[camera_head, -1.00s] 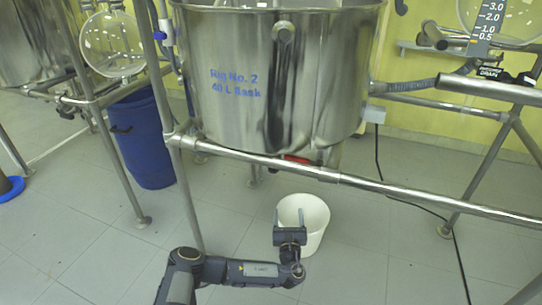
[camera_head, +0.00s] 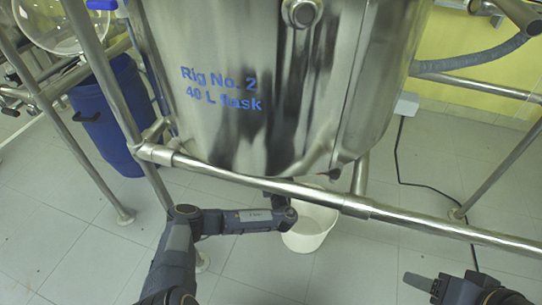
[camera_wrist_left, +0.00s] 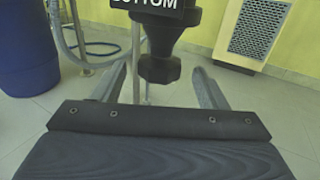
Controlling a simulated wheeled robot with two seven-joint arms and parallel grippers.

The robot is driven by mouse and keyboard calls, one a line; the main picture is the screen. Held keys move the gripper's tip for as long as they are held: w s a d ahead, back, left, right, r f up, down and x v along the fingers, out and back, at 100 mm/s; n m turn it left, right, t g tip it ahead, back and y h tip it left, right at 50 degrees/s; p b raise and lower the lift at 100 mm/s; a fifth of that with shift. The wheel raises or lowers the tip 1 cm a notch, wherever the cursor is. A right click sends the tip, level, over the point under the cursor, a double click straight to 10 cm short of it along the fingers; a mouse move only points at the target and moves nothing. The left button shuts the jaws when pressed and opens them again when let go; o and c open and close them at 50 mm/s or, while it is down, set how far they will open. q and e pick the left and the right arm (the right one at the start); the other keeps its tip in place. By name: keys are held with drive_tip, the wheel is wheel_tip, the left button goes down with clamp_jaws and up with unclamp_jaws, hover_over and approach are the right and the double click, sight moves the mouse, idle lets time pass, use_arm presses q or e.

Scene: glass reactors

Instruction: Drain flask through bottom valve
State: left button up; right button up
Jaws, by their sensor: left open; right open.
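The steel vessel (camera_head: 270,85) marked "Rig No. 2 40 L flask" fills the upper middle of the head view. A small dark and red part (camera_head: 330,175) shows under its base, mostly hidden by the rail. A white bucket (camera_head: 312,232) stands on the floor below. My left arm reaches under the vessel; its gripper is hidden in the head view. In the left wrist view, my left gripper (camera_wrist_left: 163,82) is open, with a black valve fitting (camera_wrist_left: 160,68) between and beyond its fingers, under a "BOTTOM" label (camera_wrist_left: 152,5). My right gripper (camera_head: 440,270) is open and empty at lower right.
A horizontal steel rail (camera_head: 290,187) runs across the front of the vessel, above my left forearm. A blue bin (camera_head: 112,118) stands at left. A black cable (camera_head: 407,180) lies on the floor at right. Tiled floor lies open at lower right.

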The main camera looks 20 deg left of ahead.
use_arm(q)
drive_tip(key=b+x, duration=0.1)
drive_tip(key=x, duration=0.3)
drive_tip(key=shift+w+f, duration=0.15)
drive_tip(key=shift+w+a+b, duration=0.35)
drive_tip(key=shift+w, duration=0.3)
